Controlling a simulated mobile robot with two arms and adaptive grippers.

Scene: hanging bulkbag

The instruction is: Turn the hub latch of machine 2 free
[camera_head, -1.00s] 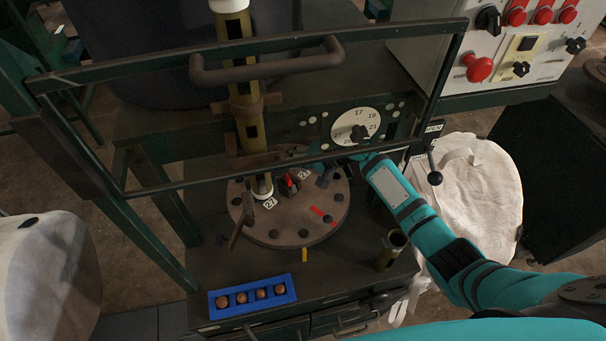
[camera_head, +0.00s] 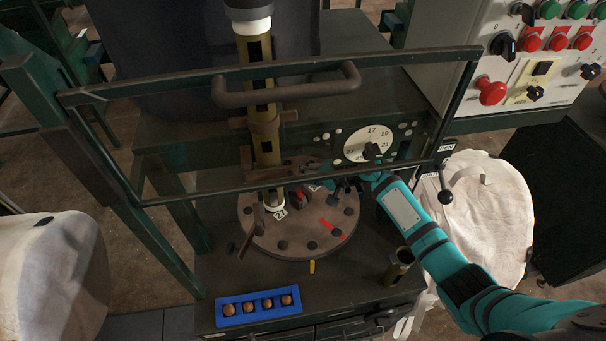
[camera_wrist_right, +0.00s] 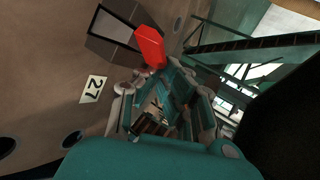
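A brown round plate (camera_head: 290,243) with dark holes lies on the machine under a green frame. A small red lever (camera_head: 300,192), which looks like the hub latch, stands near its middle; it shows larger in the right wrist view (camera_wrist_right: 149,46), beside a dark block (camera_wrist_right: 120,38). My right gripper (camera_head: 322,178) reaches in from the right beneath the frame and is close to the red lever. In the right wrist view my gripper (camera_wrist_right: 165,95) is right below the lever's end; contact and finger gap are unclear. My left gripper is not in view.
A barred guard (camera_head: 290,93) spans the front. A yellow-brown tube (camera_head: 263,140) stands over the plate. A numbered dial (camera_head: 366,143) is behind my wrist. A blue tray (camera_head: 240,312) with brown balls and an open tube (camera_head: 398,265) sit in front. A white bag (camera_head: 485,215) is right.

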